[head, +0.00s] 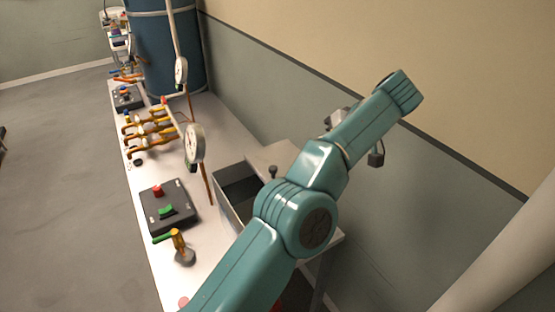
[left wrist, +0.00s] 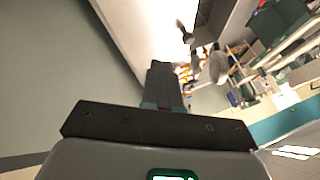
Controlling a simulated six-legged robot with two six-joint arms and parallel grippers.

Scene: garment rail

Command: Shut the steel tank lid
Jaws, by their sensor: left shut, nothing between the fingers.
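The steel tank (head: 228,205) is a rectangular grey box set in the bench top, with its dark inside showing at the left, so it stands at least partly open. A dark knob (head: 272,171) rises beside the opening, near a pale flat panel that may be the lid; my teal left arm covers much of this area. The knob also appears in the left wrist view (left wrist: 185,34). My left gripper (left wrist: 166,80) has its dark fingers together and empty, apart from the knob. Its fingertips are not clear in the head view. My right gripper is not in view.
On the pale bench (head: 222,122) stand a round gauge (head: 194,145), copper pipes with valves (head: 150,130), a control box (head: 168,207) and a green-handled valve (head: 180,246). A blue cylinder (head: 165,50) is at the back. The wall (head: 410,215) runs close along the right.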

